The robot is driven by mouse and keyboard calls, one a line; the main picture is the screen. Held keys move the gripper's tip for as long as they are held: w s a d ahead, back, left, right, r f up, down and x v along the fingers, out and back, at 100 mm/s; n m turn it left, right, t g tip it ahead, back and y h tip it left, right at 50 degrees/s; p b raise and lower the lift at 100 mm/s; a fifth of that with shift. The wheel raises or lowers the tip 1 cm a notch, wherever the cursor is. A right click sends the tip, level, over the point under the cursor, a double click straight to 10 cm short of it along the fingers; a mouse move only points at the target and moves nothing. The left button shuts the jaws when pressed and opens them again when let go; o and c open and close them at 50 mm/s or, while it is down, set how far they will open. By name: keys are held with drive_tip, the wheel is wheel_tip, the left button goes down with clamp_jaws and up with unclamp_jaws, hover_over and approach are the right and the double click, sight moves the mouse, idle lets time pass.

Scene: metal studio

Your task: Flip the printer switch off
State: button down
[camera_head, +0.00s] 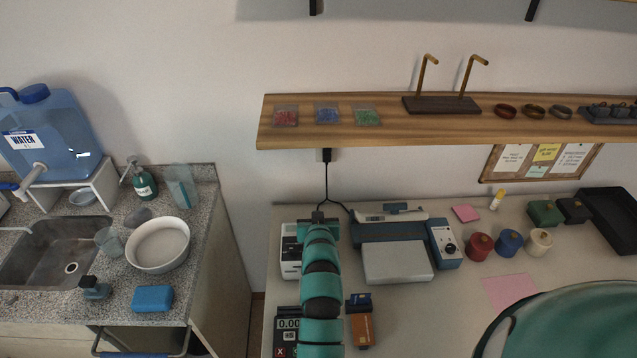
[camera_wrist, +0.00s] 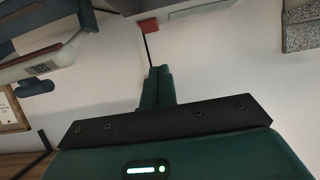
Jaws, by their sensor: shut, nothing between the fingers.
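A blue-grey and white machine (camera_head: 392,245) with a knob panel on its right stands on the desk. A smaller white device (camera_head: 291,255) stands to its left, partly hidden by my arm; I cannot tell for sure which is the printer. In the wrist view a small red part (camera_wrist: 148,26), possibly the switch, sits at the edge of a white body (camera_wrist: 195,10). My gripper (camera_wrist: 160,72) is shut and empty, its fingertips a little apart from the red part. In the head view my gripper (camera_head: 318,217) is at the back of the white device, its fingers unclear.
A black cable (camera_head: 327,180) drops from the wall outlet and forks behind the devices. A wooden shelf (camera_head: 390,128) hangs above. Red, blue and white pots (camera_head: 509,242) stand right. A small orange box (camera_head: 362,330) lies near my arm. A sink counter (camera_head: 200,200) is left.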

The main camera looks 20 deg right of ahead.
drive_tip(key=b+v, duration=0.3)
drive_tip(key=v, duration=0.7)
wheel_tip(320, 180, up, 21)
drive_tip(key=s+m+t+h, duration=0.1)
drive_tip(key=s+t+h, duration=0.1)
drive_tip(key=t, duration=0.8)
drive_tip(key=shift+a+h, duration=0.35)
drive_tip(key=shift+h, duration=0.25)
drive_tip(key=shift+f, duration=0.1)
